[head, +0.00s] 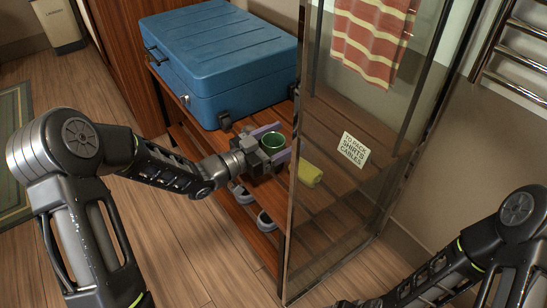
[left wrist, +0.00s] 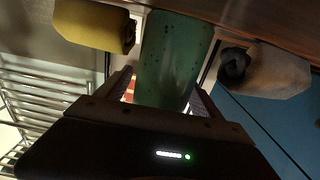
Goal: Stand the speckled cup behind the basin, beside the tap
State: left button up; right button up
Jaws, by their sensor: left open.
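The speckled cup (head: 272,144) is green and stands upright on the wooden slatted bench, beside the blue case. My left gripper (head: 278,141) is open, with one finger on either side of the cup. In the left wrist view the cup (left wrist: 172,60) fills the space between the fingers, and dark specks show on its side. I cannot tell whether the fingers touch it. My right arm enters at the lower right, but its gripper does not show. No basin or tap is in view.
A blue case (head: 225,60) covers the bench's far end. A glass panel (head: 340,200) with a packing note stands close right of the cup. A yellow object (head: 309,174) lies near it. Pale shoes (head: 243,193) sit below. A striped towel (head: 372,40) hangs behind the glass.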

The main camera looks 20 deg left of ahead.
pick_arm(q)
jog(key=shift+c, duration=0.2)
dwell(0.4)
grip_shut()
notch_tip(320, 180, up, 10)
jog(key=p, duration=0.4)
dwell(0.7)
jog(key=shift+r, duration=0.15)
dwell(0.4)
